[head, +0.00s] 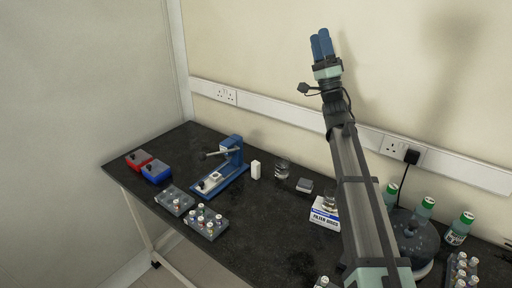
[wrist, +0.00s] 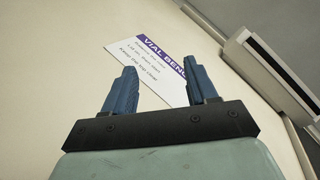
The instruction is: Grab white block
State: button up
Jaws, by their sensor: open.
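A small upright white block (head: 255,170) stands on the dark bench, just right of a blue device (head: 232,160) in the head view. My gripper (head: 320,42) is raised high above the bench, with its blue fingers pointing up, well above and to the right of the block. In the wrist view my gripper (wrist: 156,82) is open, with nothing between its fingers. The white block is not in the wrist view, which faces the wall and a sign (wrist: 150,62) reading "VIAL BENCH".
A glass beaker (head: 282,170) and a small grey box (head: 305,185) stand right of the block. Vial racks (head: 207,222), a red box (head: 139,160) and a blue box (head: 157,171) lie left. A filter-disc box (head: 324,214) and green-capped bottles (head: 424,208) are near my arm.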

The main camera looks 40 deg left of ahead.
jog(key=a+f+m+t+h, duration=0.35)
jog(key=a+f, duration=0.25)
jog(key=a, duration=0.5)
jog(key=a+f+m+t+h, duration=0.2)
jog(key=a+f+h, duration=0.3)
jog(key=a, duration=0.6)
jog(key=w+a+f+n+g+h, duration=0.25)
jog(key=w+a+f+h, duration=0.35)
jog(key=f, duration=0.3)
jog(key=n+g+h, duration=1.3)
jog(key=n, duration=0.5)
send_near(256, 163)
jog(key=f, duration=0.2)
jog(key=a+f, duration=0.1)
jog(key=f, duration=0.4)
jog(key=shift+w+a+f, duration=0.15)
jog(key=shift+w+a, duration=0.05)
jog(key=shift+a, duration=0.2)
jog(key=shift+a+f, duration=0.1)
jog(key=shift+f, duration=2.6)
